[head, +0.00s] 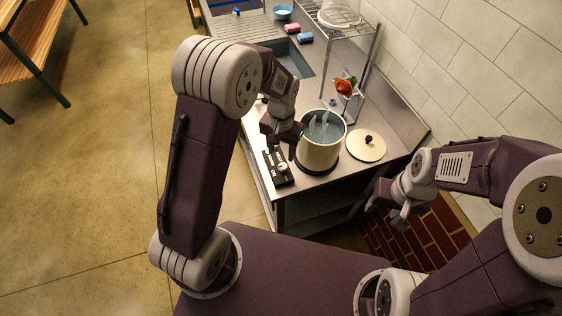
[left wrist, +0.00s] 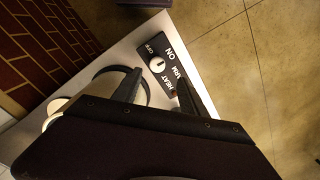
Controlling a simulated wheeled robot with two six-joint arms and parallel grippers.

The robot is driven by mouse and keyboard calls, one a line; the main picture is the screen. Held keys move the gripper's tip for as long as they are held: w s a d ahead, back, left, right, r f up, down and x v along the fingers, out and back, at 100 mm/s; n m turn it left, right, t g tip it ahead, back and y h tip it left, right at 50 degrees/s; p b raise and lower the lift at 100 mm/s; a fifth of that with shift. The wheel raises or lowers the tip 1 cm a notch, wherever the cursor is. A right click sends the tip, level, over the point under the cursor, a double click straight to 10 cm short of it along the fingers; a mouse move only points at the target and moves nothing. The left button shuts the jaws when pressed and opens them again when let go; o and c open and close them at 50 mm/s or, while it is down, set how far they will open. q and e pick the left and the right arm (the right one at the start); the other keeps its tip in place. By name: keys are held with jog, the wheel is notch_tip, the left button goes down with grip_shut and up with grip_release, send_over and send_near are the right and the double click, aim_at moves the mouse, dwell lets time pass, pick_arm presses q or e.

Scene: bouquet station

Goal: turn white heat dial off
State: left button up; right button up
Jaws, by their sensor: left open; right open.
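The white heat dial (head: 283,167) is a small round knob on a black control panel (head: 271,161) at the table's front left, beside the pot. In the left wrist view the dial (left wrist: 157,64) sits on the panel among the words OFF, ON and HEAT. My left gripper (left wrist: 159,84) is open and empty, with the dial showing between and just beyond its fingertips. I cannot tell how far the fingertips are above it. In the head view my left gripper (head: 284,138) hangs close to the panel. My right gripper (head: 390,207) is open and empty, away to the right.
A cream pot (head: 320,157) with water and pale items in it stands right of the panel. Its lid (head: 366,145) lies beside it. An orange flower (head: 345,87), a wire rack (head: 338,17) and a sink (head: 290,58) are further back. A tiled wall bounds the right.

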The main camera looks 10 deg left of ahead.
aim_at(283, 166)
pick_arm(q)
jog(key=f, duration=0.6)
jog(key=shift+s+d+f+p, duration=0.15)
jog(key=shift+d+p, duration=0.2)
jog(key=shift+a+f, duration=0.2)
jog(key=shift+f, duration=0.3)
jog(key=shift+d, duration=0.1)
jog(key=shift+d+r, duration=0.1)
jog(key=c, duration=0.4)
grip_shut()
